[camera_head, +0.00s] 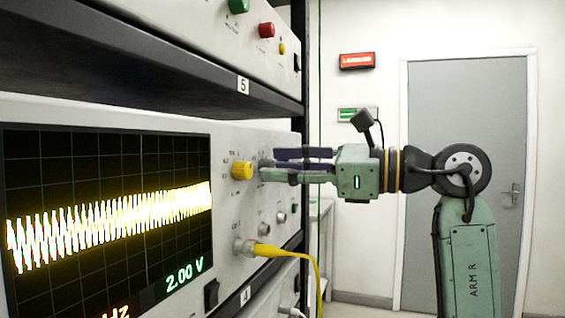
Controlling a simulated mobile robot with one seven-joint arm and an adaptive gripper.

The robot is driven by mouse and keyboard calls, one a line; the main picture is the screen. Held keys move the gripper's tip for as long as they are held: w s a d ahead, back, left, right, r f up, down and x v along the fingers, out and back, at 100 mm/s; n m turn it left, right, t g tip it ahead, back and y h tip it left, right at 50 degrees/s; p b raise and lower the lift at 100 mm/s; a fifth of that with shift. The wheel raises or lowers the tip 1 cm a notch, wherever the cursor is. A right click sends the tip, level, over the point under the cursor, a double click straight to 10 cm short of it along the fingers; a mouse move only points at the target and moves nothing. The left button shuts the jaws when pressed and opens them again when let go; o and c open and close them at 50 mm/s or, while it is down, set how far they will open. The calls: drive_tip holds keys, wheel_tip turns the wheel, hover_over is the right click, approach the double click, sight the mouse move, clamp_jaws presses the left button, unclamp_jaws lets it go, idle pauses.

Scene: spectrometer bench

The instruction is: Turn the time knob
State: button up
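The oscilloscope (228,220) fills the left side, with a lit screen (110,215) showing a yellow-white waveform and "2.00 V". A yellow knob (241,170) sticks out of its panel right of the screen. A greyish knob-like part (265,161) shows just right of it, mostly hidden by my fingertips. Labels are too small to read, so I cannot tell which is the time knob. My gripper (272,165) reaches in from the right, level, its fingertips at the panel by the greyish part. Whether the fingers touch or hold it is unclear.
Below are grey knobs or sockets (264,229) and a yellow cable (300,253) plugged into the panel. Another instrument with green (238,5) and red (266,30) buttons sits on the shelf above. A dark rack post (308,120) stands behind the gripper.

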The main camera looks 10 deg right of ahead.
drive_tip(key=shift+w+a, duration=0.15)
drive_tip(key=shift+a, duration=0.05)
drive_tip(key=shift+c, duration=0.6)
clamp_jaws()
